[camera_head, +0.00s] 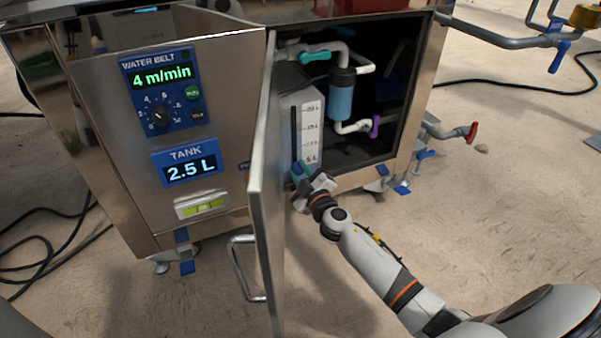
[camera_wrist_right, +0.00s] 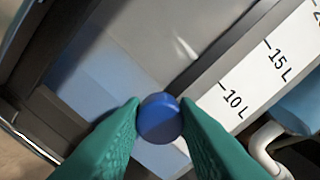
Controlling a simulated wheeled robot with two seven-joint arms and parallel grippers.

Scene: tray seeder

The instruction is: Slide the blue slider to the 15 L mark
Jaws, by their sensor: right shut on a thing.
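The blue slider (camera_wrist_right: 159,118) shows as a round knob in the right wrist view, between the green fingertips of my right gripper (camera_wrist_right: 160,110), which is shut on it. The white scale (camera_wrist_right: 255,75) runs beside it, with the 10 L mark (camera_wrist_right: 232,101) and the 15 L mark (camera_wrist_right: 278,62) up and to the right. The knob sits below the 10 L mark. In the head view my right gripper (camera_head: 302,175) is at the bottom of the scale (camera_head: 311,125), near its 5 L end, hiding the slider. My left gripper is out of view.
The open cabinet door (camera_head: 262,190) stands left of my right gripper. A blue filter (camera_head: 341,95) with pipes, a teal valve handle (camera_head: 315,57) and a purple valve handle (camera_head: 375,127) is right of the scale. The tank display (camera_head: 191,170) reads 2.5 L.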

